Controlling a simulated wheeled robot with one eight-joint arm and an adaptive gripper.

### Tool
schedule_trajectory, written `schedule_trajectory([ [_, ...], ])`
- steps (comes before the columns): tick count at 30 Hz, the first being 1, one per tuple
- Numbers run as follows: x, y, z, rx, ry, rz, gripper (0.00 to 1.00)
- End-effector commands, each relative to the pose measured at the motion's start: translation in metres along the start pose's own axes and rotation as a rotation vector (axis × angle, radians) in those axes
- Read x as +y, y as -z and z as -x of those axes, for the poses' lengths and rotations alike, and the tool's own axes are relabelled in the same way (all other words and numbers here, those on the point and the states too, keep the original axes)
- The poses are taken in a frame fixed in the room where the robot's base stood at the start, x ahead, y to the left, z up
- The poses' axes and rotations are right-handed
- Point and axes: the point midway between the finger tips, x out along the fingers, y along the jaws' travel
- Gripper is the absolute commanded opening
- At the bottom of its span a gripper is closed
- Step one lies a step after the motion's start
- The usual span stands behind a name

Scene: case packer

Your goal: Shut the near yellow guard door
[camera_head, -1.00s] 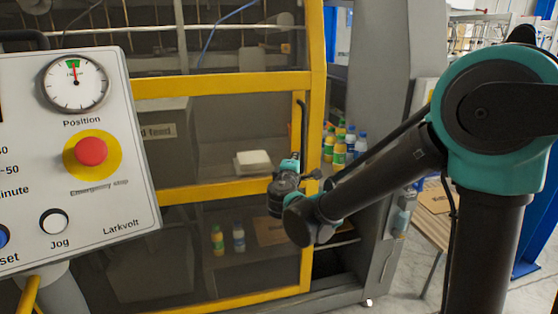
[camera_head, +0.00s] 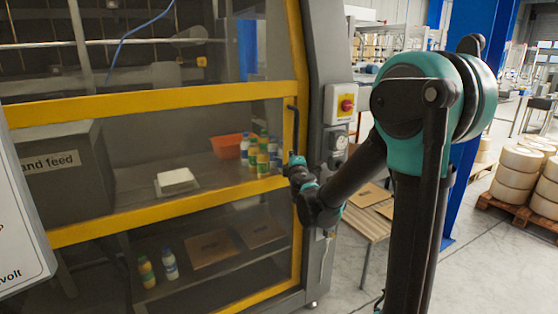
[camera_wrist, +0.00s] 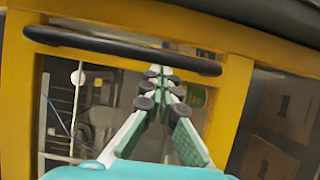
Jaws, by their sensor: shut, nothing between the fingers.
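The near yellow guard door (camera_head: 170,98) has a yellow frame and clear panels. It stands upright, and its right edge lies close against the grey machine post; I cannot tell whether it is fully shut. Its black bar handle (camera_head: 290,122) runs down the right upright. My gripper (camera_head: 293,157) is at the lower end of the handle, in front of the door's right edge. In the wrist view my gripper (camera_wrist: 160,74) has its fingertips together and empty, close to the black handle (camera_wrist: 120,48) and the yellow frame (camera_wrist: 232,95). Contact is unclear.
A red stop button (camera_head: 347,105) is on the grey post right of the door. Bottles (camera_head: 262,153) and an orange bin (camera_head: 228,145) are behind the panel. A low table (camera_head: 368,222) stands to the right. A control panel (camera_head: 20,240) shows at the left edge.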

Motion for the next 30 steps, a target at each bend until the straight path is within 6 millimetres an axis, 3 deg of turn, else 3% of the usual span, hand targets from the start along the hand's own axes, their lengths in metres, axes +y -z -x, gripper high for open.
schedule_trajectory([
  [10, 0.000, -0.017, -0.008, -0.002, 0.000, 0.000, 0.00],
  [23, 0.000, -0.020, -0.009, -0.009, 0.000, 0.000, 0.00],
  [30, 0.000, -0.010, -0.011, -0.004, 0.000, 0.001, 0.00],
])
